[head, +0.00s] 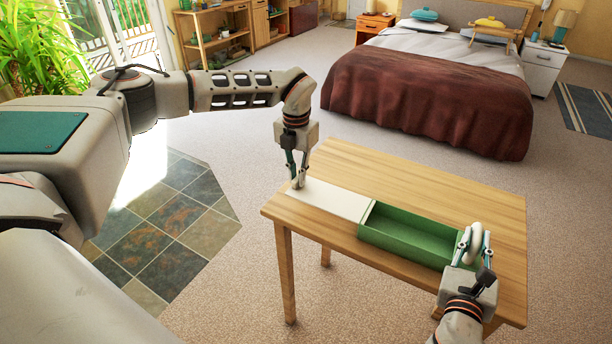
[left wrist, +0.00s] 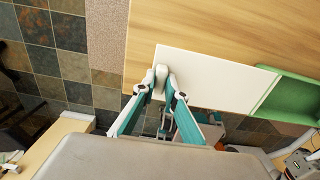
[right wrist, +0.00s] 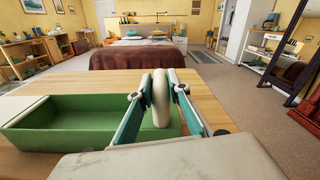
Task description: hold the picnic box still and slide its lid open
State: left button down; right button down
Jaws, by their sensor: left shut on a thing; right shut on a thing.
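The green picnic box (head: 405,250) sits on the wooden table, open on top, and its visible interior looks empty. Its flat cream lid (head: 335,199) extends left from the box's left end, over the table. My left gripper (head: 297,180) is shut on a small pale knob (left wrist: 160,78) at the lid's left end. My right gripper (head: 474,245) is shut on the upright white loop handle (right wrist: 160,98) at the box's right end. The box also shows in the right wrist view (right wrist: 70,122), left of the handle. The lid shows in the left wrist view (left wrist: 210,80).
The table (head: 420,190) has bare wood behind the box, and its left edge is close to the lid's end. A bed (head: 430,95) with a brown cover stands beyond it. Carpet and a slate-tiled patch (head: 165,230) surround the table's left side.

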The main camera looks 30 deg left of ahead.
pick_arm(q)
jog(key=c, duration=2)
grip_release()
jog(key=shift+a, duration=0.25)
jog(key=shift+c, duration=0.2)
pick_arm(e)
jog(key=shift+d+f, duration=0.1)
jog(key=shift+d, duration=0.1)
pick_arm(q)
jog(key=shift+d, duration=0.1)
pick_arm(e)
jog(key=shift+a, duration=0.15)
pick_arm(q)
notch_tip(320, 180, up, 12)
pick_arm(e)
jog(key=c, duration=1.8)
grip_release()
jog(key=shift+s, duration=0.1)
